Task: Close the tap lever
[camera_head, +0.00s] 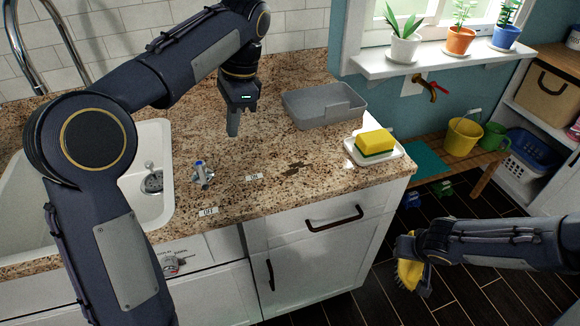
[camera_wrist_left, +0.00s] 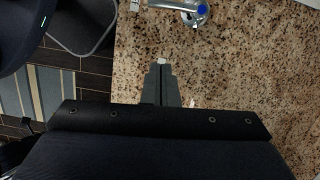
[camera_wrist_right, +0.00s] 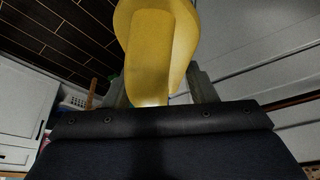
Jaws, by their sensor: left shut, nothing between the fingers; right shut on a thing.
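A small chrome tap with a blue cap (camera_head: 201,172) stands on the speckled counter right of the sink. It also shows at the top of the left wrist view (camera_wrist_left: 197,12), where a chrome arm reaches left from the cap. I cannot tell whether that arm is lever or spout. Two small white labels lie near it, one in front (camera_head: 208,211) and one to its right (camera_head: 254,177). My left gripper (camera_head: 233,132) is shut and empty above the counter, right of and behind the tap, apart from it. My right gripper (camera_wrist_right: 160,88) is shut on a yellow object (camera_wrist_right: 158,45), off the counter's right.
The sink (camera_head: 155,205) lies left of the tap. A grey tray (camera_head: 322,106) and a white dish (camera_head: 393,156) with a yellow-green sponge (camera_head: 374,142) stand on the counter. A red-handled brass tap (camera_head: 430,88) is on the wall. The counter between tap and dish is clear.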

